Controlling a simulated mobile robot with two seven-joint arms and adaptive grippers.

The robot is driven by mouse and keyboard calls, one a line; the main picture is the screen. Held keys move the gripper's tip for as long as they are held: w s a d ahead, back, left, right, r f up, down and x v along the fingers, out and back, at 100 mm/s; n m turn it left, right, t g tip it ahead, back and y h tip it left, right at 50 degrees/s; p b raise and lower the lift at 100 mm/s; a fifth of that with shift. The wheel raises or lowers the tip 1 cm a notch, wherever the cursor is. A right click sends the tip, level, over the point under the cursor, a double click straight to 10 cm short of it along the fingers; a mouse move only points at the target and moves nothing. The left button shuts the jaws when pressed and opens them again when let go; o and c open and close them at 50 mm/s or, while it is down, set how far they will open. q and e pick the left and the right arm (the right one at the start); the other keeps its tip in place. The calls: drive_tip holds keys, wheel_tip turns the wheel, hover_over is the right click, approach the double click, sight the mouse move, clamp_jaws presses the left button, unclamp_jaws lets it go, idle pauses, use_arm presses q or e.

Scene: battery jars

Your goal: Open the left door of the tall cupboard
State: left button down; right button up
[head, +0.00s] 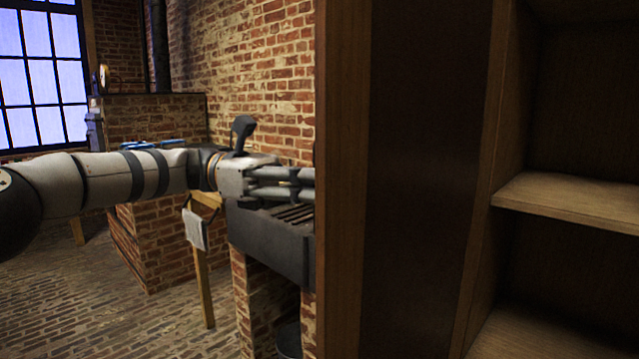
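The left door (425,180) of the tall cupboard stands swung open. It is a dark panel in a brown wooden frame, and it fills the middle right of the head view. Beyond it the cupboard's inside shows at the right, with a bare wooden shelf (570,200). My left arm reaches in from the left. My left gripper (285,183) is at the left of the door, and its fingertips are hidden behind the door's near edge. I cannot tell whether it touches the door or is open or shut. My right gripper is out of view.
Behind my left arm stand a brick hearth with a dark metal top (265,240) and a wooden stand with a grey cloth (195,229). A brick block (160,240) is further left. The brick floor (90,310) at lower left is clear.

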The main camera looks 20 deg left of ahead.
use_arm(q)
drive_tip(key=c, duration=1.7)
unclamp_jaws()
drive_tip(key=shift+a+f, duration=0.1)
drive_tip(key=w+a, duration=0.1)
drive_tip(key=a, duration=0.6)
drive_tip(key=shift+a, duration=0.2)
drive_tip(key=shift+w, duration=0.1)
